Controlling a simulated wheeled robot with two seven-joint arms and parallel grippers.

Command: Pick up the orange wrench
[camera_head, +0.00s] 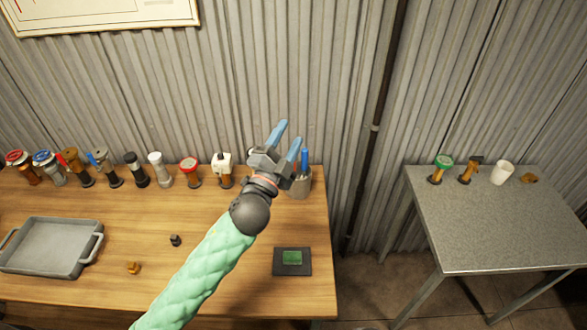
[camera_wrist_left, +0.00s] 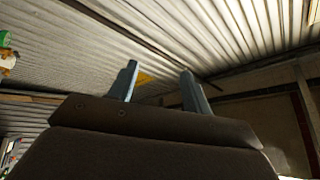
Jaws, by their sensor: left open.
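My left gripper (camera_head: 289,134) is open, raised over the back right of the wooden table, with nothing visible between its blue fingers. It also shows in the left wrist view (camera_wrist_left: 159,72), pointing toward corrugated metal. A grey cup (camera_head: 299,187) stands below and behind it, partly covered by the gripper, with a blue-handled thing (camera_head: 305,159) upright in it. I cannot make out an orange wrench for certain. A yellow-orange patch (camera_wrist_left: 146,78) shows beyond the fingers in the left wrist view, too small to identify. My right gripper is not in view.
Several valves and fittings, including a red-topped one (camera_head: 190,172), line the back of the wooden table (camera_head: 120,210). A grey tray (camera_head: 48,246) stands left. A dark pad with a green block (camera_head: 292,258) lies front right. A grey table (camera_head: 500,225) stands apart at right.

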